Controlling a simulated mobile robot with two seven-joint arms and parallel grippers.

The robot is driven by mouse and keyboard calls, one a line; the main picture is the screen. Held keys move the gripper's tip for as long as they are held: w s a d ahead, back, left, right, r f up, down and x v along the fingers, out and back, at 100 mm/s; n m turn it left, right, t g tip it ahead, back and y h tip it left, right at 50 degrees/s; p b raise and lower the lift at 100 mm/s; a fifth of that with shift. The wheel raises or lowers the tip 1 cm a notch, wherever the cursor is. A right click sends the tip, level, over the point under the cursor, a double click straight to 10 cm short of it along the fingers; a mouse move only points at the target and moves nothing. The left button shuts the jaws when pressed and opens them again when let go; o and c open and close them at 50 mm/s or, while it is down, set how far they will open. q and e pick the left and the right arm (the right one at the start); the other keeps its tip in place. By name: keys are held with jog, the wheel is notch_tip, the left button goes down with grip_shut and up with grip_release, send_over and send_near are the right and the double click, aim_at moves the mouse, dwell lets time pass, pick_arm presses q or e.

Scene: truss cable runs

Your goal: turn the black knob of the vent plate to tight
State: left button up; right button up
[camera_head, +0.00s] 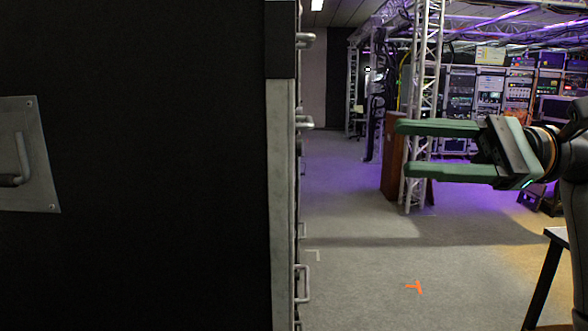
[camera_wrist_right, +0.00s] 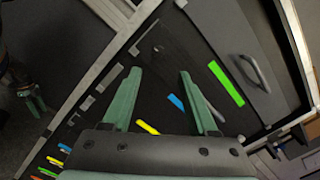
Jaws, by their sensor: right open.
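I cannot make out the black knob or the vent plate for certain in either view. My right gripper (camera_head: 402,148) has green fingers, is open and empty, and points left in the head view, in the air right of a tall black cabinet (camera_head: 150,150). In the right wrist view my right gripper (camera_wrist_right: 160,72) is spread over a dark surface with coloured strips; no object is between its fingers. Small green prongs (camera_wrist_right: 35,103) at the left of that view look like my left gripper; they are too small to read.
A metal plate with a handle (camera_head: 40,165) is on the cabinet's black side. A grey panel with a handle (camera_wrist_right: 255,70) shows in the wrist view. A truss tower (camera_head: 424,70) and equipment racks (camera_head: 490,90) stand behind. Grey floor (camera_head: 360,250) right of the cabinet is open.

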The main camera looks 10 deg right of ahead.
jog(key=p+x, duration=0.2)
jog(key=x, duration=1)
jog(key=shift+n, duration=0.3)
jog(key=shift+s+f, duration=0.1)
jog(key=shift+f, duration=0.05)
grip_shut()
